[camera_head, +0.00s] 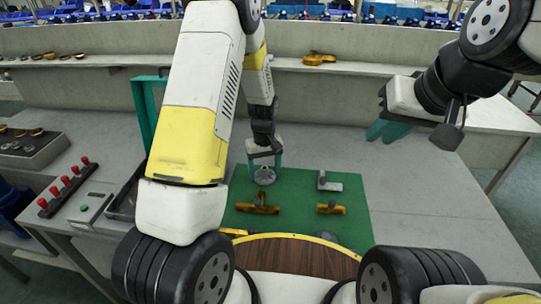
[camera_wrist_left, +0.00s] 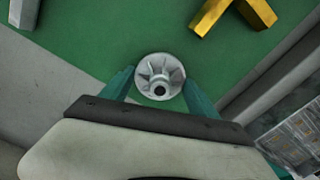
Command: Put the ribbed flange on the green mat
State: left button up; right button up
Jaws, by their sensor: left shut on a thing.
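The ribbed flange (camera_head: 264,176) is a small grey round part with radial ribs and a dark centre hole. My left gripper (camera_head: 264,166) is shut on it, over the back left part of the green mat (camera_head: 290,187). In the left wrist view the flange (camera_wrist_left: 160,77) sits between the two teal fingers of the left gripper (camera_wrist_left: 159,84), with the mat (camera_wrist_left: 120,30) behind it. I cannot tell whether the flange touches the mat. My right gripper (camera_head: 385,130) is at the right, over the bare table; its finger gap does not show clearly.
On the mat lie brass pipe pieces (camera_head: 258,208) and (camera_head: 331,208) as fittings, and a grey bracket (camera_head: 329,183). A teal-lidded case (camera_head: 144,110) stands left, near a rack with red knobs (camera_head: 68,187). The table (camera_head: 430,200) right of the mat is clear.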

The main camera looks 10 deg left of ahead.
pick_arm(q)
jog(key=o, duration=1.6)
jog(key=shift+f, duration=0.1)
jog(key=shift+c, duration=0.2)
notch_tip(320, 180, up, 12)
notch_tip(320, 180, up, 14)
jog(key=r+m+t+h, duration=0.1)
jog(key=m+t+h, duration=0.1)
jog(key=t, duration=0.1)
send_over(265, 168)
jog(key=s+a, duration=0.2)
jog(key=s, duration=0.7)
jog(key=s+r+m+t, duration=0.1)
jog(key=s+r, duration=0.2)
jog(key=s, duration=0.4)
jog(key=s+a+r+m+t, duration=0.1)
jog(key=s+r+m+t, duration=0.1)
jog(key=s, duration=0.5)
jog(key=shift+r, duration=0.75)
